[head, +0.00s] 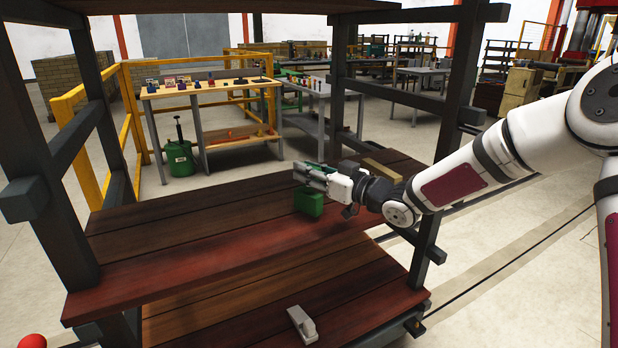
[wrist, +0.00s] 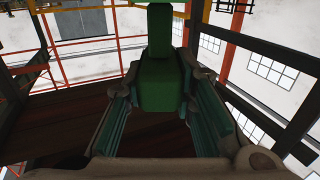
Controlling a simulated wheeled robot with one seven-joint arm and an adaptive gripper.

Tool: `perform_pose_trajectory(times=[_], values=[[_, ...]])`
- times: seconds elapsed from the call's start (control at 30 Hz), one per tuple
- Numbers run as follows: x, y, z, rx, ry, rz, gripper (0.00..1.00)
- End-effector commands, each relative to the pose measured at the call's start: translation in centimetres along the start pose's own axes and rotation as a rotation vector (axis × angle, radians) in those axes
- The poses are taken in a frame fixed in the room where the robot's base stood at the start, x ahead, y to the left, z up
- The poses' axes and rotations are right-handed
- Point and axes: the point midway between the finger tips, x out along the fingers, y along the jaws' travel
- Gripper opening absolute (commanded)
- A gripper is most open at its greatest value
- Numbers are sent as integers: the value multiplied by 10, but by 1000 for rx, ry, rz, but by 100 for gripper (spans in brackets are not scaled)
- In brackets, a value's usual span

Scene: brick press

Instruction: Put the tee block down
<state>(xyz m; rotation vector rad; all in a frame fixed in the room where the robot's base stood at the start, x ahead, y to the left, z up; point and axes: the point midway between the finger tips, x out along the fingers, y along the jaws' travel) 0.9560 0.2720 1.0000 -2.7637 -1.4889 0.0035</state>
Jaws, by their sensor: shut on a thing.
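The tee block is green. In the head view the green block (head: 309,202) shows at my gripper, with its lower part just over or on the middle wooden shelf (head: 200,240); I cannot tell whether it touches the boards. In the wrist view the green tee block (wrist: 162,75) stands between the fingers, its narrow part pointing to the top of the picture. My gripper (head: 312,176) is shut on the block. In the wrist view the gripper (wrist: 162,95) has a finger on each side of it. The block's far side is hidden.
A tan bar (head: 382,170) lies on the shelf behind my gripper. Dark posts (head: 455,130) frame the rack. A grey object (head: 302,324) lies on the lower shelf. A red ball-shaped thing (head: 33,342) shows at bottom left. The shelf's left part is clear.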

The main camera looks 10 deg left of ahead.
Motion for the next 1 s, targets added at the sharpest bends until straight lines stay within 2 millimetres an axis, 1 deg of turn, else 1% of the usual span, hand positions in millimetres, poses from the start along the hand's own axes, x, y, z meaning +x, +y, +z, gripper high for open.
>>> perform_pose_trajectory(times=[0.03, 0.1, 0.33, 0.5, 0.53, 0.57, 0.6, 0.9, 1.0], values=[[0, 0, 9, 2, -1, -1, 0], [0, 0, 15, 2, 1, -1, 0], [0, 0, 15, 0, 2, 0, 0], [0, 0, 20, 0, 2, 0, 0], [0, 0, 20, 0, 1, 0, 29], [0, 0, 19, 0, 1, 0, 36], [0, 0, 19, 0, 1, 0, 44], [0, 0, 18, 0, 1, 0, 44], [0, 0, 14, -1, 1, 0, 44]])
